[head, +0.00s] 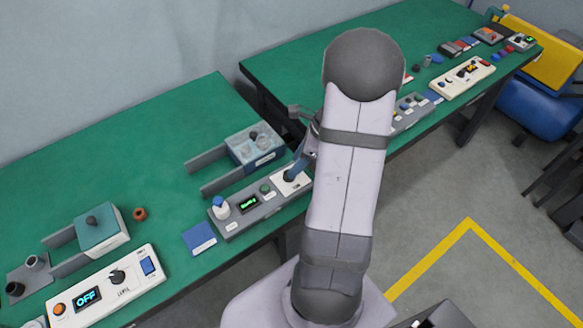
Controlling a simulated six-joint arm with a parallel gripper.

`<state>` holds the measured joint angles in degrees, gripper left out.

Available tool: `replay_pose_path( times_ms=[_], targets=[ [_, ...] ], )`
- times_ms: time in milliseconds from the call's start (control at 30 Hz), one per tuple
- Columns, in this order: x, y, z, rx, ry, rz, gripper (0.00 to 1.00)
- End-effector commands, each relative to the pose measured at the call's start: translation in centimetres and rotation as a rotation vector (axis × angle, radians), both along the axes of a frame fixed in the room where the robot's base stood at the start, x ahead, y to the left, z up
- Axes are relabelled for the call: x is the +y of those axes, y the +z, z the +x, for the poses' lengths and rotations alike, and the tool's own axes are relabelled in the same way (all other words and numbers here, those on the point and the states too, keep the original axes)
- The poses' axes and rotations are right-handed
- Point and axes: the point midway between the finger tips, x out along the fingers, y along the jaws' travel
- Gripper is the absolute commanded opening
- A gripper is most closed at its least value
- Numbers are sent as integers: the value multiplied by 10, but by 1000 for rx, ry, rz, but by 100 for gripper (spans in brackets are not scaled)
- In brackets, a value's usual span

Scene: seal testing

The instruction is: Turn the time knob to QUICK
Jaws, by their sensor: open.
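A grey console (232,224) stands near the front edge of the green table, with a small green-lit display (248,203). My gripper (300,160) is partly hidden behind my arm. Its visible part reaches down just above and right of this knob; I cannot tell whether they touch. It is open, and I see nothing held in it.
Further left, a white console (110,287) shows OFF and has a black knob (118,277). Another white console (463,77) stands at the far right. Green tabletop at the back left is clear.

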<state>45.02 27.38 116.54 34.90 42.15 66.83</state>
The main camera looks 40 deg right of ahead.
Motion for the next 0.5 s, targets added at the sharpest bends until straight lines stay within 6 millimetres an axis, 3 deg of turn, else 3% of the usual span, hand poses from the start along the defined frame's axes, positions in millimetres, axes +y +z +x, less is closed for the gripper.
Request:
replay_pose_path(
  times_ms=[200,500],
  targets=[
    [8,-25,7,2,3,1,41],
    [12,-38,11,0,2,-2,41]
  ],
)
